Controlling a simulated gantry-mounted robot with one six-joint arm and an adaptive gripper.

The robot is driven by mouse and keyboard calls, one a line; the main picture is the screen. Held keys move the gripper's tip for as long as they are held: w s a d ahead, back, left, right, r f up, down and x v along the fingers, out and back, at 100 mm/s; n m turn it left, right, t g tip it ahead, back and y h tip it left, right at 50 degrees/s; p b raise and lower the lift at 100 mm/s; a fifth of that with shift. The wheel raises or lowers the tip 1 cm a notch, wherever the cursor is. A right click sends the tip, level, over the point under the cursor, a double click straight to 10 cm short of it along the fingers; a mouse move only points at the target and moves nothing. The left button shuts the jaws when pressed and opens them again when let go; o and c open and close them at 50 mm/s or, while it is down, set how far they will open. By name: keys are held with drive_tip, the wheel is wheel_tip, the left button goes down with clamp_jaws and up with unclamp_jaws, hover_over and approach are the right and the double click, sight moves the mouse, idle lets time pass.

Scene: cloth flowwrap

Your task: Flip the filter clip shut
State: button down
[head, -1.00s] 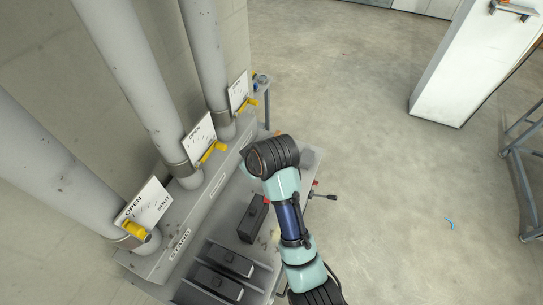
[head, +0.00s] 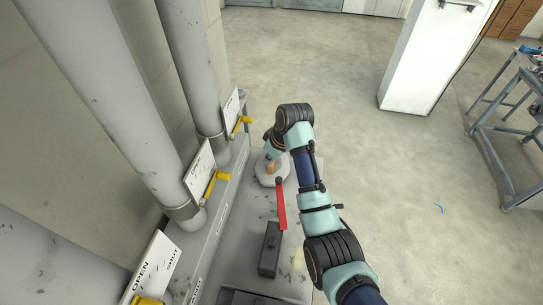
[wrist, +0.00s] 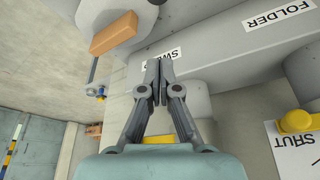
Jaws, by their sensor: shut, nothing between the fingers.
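An orange block (wrist: 113,33), which may be the filter clip, stands out from a grey rounded housing (wrist: 142,14) at the upper left of the wrist view. In the head view a small orange piece (head: 271,168) shows at the grey housing (head: 267,178), partly hidden by my arm. I cannot tell whether the clip is open or shut. My gripper (wrist: 158,68) has its fingertips together and empty, right of and below the orange block and apart from it. In the head view my fingertips are hidden.
A red lever (head: 281,206) lies on the bench near the housing, beside a dark block (head: 270,250). Grey pipes with yellow handles (head: 218,178) and OPEN/SHUT signs line the left. A white cabinet (head: 430,60) stands across open floor.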

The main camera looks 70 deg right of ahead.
wheel_tip(320, 180, down, 6)
drive_tip(key=s+p, duration=0.1)
drive_tip(key=s, duration=0.1)
drive_tip(key=shift+a+r, duration=0.15)
drive_tip(key=shift+a, duration=0.15)
drive_tip(key=shift+p, duration=0.3)
